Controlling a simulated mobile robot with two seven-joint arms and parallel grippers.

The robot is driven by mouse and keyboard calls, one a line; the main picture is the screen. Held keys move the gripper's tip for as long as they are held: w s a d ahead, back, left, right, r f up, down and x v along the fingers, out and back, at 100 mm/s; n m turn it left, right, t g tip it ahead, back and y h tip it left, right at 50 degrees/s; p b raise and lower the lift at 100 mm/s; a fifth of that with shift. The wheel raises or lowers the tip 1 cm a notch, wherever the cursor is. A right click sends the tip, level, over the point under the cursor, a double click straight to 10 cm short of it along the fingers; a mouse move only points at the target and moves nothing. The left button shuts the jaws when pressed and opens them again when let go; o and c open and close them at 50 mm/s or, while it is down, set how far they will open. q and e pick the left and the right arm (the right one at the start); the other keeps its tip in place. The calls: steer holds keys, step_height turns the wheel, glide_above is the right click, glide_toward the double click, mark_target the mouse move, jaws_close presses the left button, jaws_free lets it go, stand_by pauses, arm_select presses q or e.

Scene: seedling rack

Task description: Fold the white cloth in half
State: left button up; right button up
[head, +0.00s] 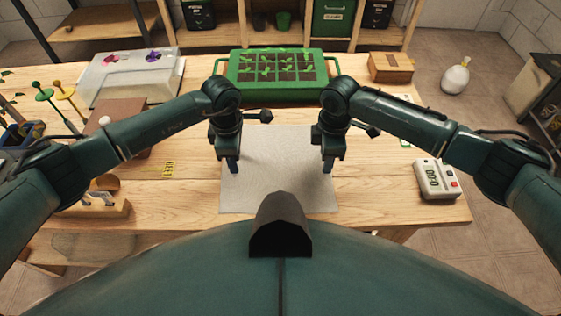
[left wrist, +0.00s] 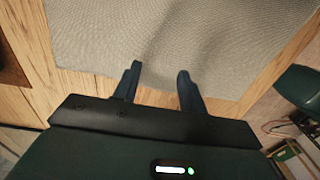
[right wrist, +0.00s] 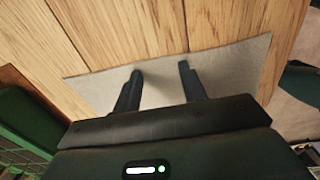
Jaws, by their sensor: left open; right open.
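The white cloth (head: 280,180) lies flat on the wooden table in front of me, a pale, roughly rectangular sheet. My left gripper (head: 232,168) points down over its left side, open and empty. In the left wrist view the open fingers (left wrist: 158,72) are over the cloth (left wrist: 180,35) near one edge. My right gripper (head: 328,164) points down over the cloth's right side, open and empty. In the right wrist view the fingers (right wrist: 160,70) are near the cloth's edge, with a strip of the cloth (right wrist: 235,70) showing. I cannot tell whether either gripper touches it.
A green seedling tray (head: 278,97) stands behind the cloth. A white digital timer (head: 437,179) is at the right and a wooden tool block (head: 97,206) at the left. Bare table lies right of the cloth.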

arm_select(q)
steer(key=shift+f, duration=0.25)
arm_select(e)
steer(key=shift+f, duration=0.2)
arm_select(q)
steer(key=shift+r, duration=0.15)
arm_select(e)
steer(key=shift+r, duration=0.1)
arm_select(q)
jaws_close()
arm_select(e)
steer(key=shift+s, duration=0.1)
jaws_close()
stand_by(0.3)
